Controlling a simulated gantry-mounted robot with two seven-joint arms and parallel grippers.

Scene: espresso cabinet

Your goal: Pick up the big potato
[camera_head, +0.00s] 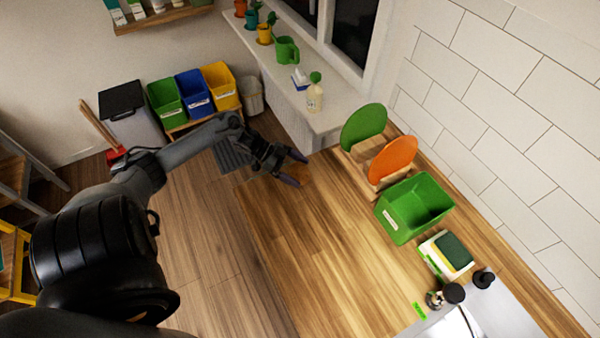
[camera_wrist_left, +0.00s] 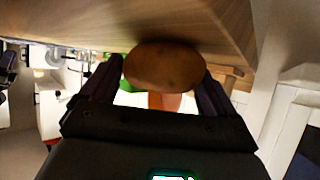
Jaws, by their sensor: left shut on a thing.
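The big potato (camera_wrist_left: 165,68) is brown and oval and fills the space between the two dark fingers of my left gripper in the left wrist view. My left gripper (camera_head: 296,170) is shut on it, with a finger at each side. In the head view the gripper is over the far left end of the wooden counter (camera_head: 330,235), and the potato is hard to make out against the brown wood. Whether the potato still touches the counter cannot be told. My right gripper is not in view.
On the counter's right side stand a green round board (camera_head: 363,127), an orange round board (camera_head: 392,159), an empty green bin (camera_head: 413,208) and sponges (camera_head: 446,255). A white sill (camera_head: 325,100) with a soap bottle (camera_head: 314,95) lies beyond the gripper. The counter's middle is clear.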

